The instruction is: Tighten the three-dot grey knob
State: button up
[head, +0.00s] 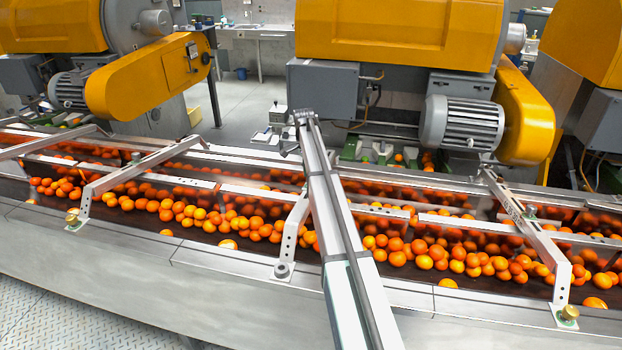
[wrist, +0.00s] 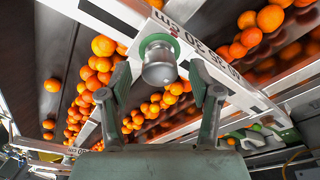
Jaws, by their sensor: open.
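In the wrist view a grey cylindrical knob (wrist: 159,66) with a green ring around its base sits on a pale metal bar printed with a centimetre scale. No dots can be made out on it. My gripper (wrist: 167,82) is open, with one finger on each side of the knob's lower end in the picture. No contact shows, and the depth between fingertips and knob is hard to judge. In the head view a grey knob (head: 282,269) is on the foot of the middle bracket. I cannot tell whether it is the same knob. My arm hides part of that bracket.
Oranges (head: 255,226) fill the conveyor under the bars. Brass knobs stand on the left foot (head: 73,218) and right foot (head: 569,313). A scale-marked bar (head: 512,208) spans the belt at right. Yellow machines (head: 400,35) and a grey motor (head: 462,123) stand behind.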

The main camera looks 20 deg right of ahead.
notch_tip(320, 180, up, 10)
jog(key=w, duration=0.2)
jog(key=shift+a+r, duration=0.15)
jog(key=shift+r, duration=0.05)
jog(key=shift+a+f, duration=0.1)
dwell(0.5)
